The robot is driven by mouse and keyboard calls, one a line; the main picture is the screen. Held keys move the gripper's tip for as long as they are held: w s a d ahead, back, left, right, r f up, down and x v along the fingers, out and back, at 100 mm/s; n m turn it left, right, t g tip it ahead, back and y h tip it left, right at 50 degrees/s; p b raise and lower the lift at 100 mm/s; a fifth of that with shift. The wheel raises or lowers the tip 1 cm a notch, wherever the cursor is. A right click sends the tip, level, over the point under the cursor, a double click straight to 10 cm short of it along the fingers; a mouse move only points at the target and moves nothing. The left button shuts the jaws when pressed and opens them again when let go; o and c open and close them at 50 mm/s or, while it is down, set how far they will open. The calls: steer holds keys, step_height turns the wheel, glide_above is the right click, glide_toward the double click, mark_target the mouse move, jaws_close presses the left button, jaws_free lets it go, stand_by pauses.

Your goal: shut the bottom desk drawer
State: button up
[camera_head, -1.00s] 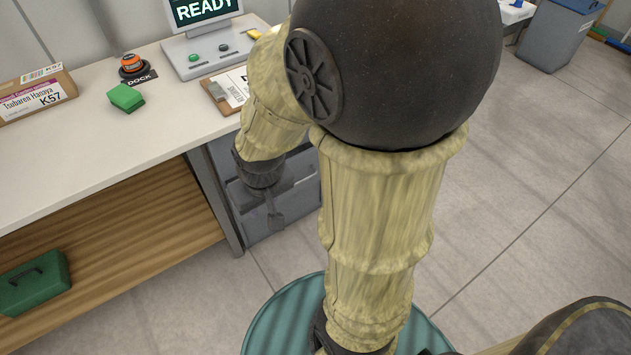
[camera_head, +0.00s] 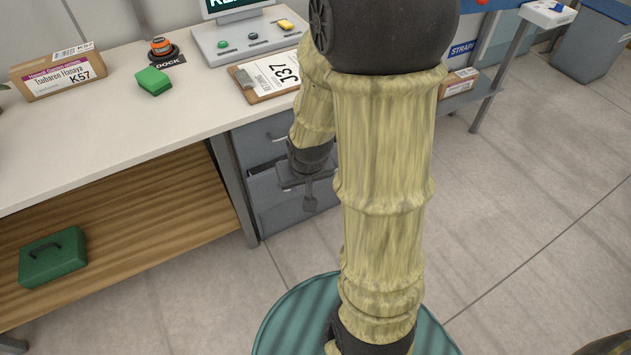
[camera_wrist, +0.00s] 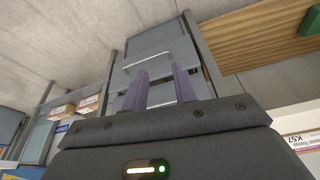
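A grey drawer cabinet (camera_head: 255,140) stands under the right end of the desk. Its bottom drawer (camera_head: 285,218) has a grey front. A dark gap shows above this front, so the drawer appears pulled out some way. My gripper (camera_head: 310,205) hangs in front of the cabinet, pointing down in the head view and hiding part of the drawer. In the wrist view the picture is inverted. There a drawer front with a pale bar handle (camera_wrist: 160,56) lies beyond my gripper (camera_wrist: 161,72). Its two fingers are apart with nothing between them. I cannot tell whether they touch the drawer.
The desk top (camera_head: 110,140) bears a box (camera_head: 58,75), a green block (camera_head: 153,80), a clipboard (camera_head: 268,77) and a console (camera_head: 240,40). A green case (camera_head: 52,257) sits on the wooden shelf below. Open floor (camera_head: 530,200) lies to the right.

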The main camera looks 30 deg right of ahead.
steer(key=w+d+f+m+t+b, duration=0.1)
steer(key=d+f+m+t+b, duration=0.2)
steer(key=f, duration=0.6)
steer(key=w+d+f+m+t+b, duration=0.2)
steer(key=d+f+m+t, duration=0.3)
steer(key=f, duration=0.5)
steer(key=w+d+f+m+t+y+b, duration=0.1)
steer(key=w+d+f+m+t+b, duration=0.1)
steer(key=d+f+m+t+b, duration=0.2)
steer(key=d+f+m, duration=0.3)
steer(key=f+m, duration=0.1)
steer(key=f, duration=0.1)
steer(key=shift+f+b, duration=0.25)
steer(key=shift+b, duration=0.15)
steer(key=shift+w, duration=0.1)
steer(key=b+x, duration=0.4)
steer(key=x, duration=1.3)
steer(key=shift+w+a, duration=0.1)
steer(key=shift+w, duration=0.1)
jaws_close()
